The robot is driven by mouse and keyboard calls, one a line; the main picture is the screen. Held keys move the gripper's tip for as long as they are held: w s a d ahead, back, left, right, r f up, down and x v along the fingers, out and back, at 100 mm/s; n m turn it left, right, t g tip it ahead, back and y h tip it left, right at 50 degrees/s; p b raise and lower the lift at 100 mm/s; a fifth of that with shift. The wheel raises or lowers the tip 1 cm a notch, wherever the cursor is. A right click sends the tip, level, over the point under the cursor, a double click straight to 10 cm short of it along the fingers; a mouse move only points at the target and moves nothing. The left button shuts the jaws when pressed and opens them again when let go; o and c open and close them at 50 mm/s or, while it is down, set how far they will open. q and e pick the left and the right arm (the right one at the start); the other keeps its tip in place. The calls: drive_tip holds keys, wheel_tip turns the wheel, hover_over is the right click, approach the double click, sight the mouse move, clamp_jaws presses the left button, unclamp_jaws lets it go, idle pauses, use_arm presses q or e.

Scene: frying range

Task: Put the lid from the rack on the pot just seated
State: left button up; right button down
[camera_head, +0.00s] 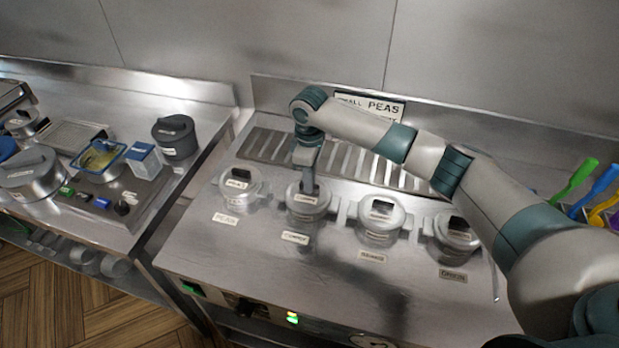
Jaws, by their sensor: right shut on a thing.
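Several lidded steel pots sit in a row in the steel counter, each with a label in front. My right gripper (309,184) points down at the second pot from the left (306,213). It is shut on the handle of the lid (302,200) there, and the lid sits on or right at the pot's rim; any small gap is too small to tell. The gripper hides much of that handle. The leftmost pot (238,187), the third pot (381,220) and the rightmost pot (456,236) have lids with dark handles. My left gripper is not in view.
A slatted rack (262,146) runs along the back of the counter, partly behind my right arm. A sign (384,107) stands at the wall. Colored utensils (574,178) are at the right. A left table holds a grey lidded pot (175,137) and a blue-rimmed tray (119,151).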

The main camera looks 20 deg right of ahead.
idle(0.4)
drive_tip(key=c, duration=1.2)
unclamp_jaws()
drive_tip(key=shift+r, duration=0.1)
drive_tip(key=shift+r+p, duration=1.3)
drive_tip(key=shift+p, duration=0.2)
drive_tip(key=shift+r+p, duration=0.75)
drive_tip(key=shift+r, duration=1.35)
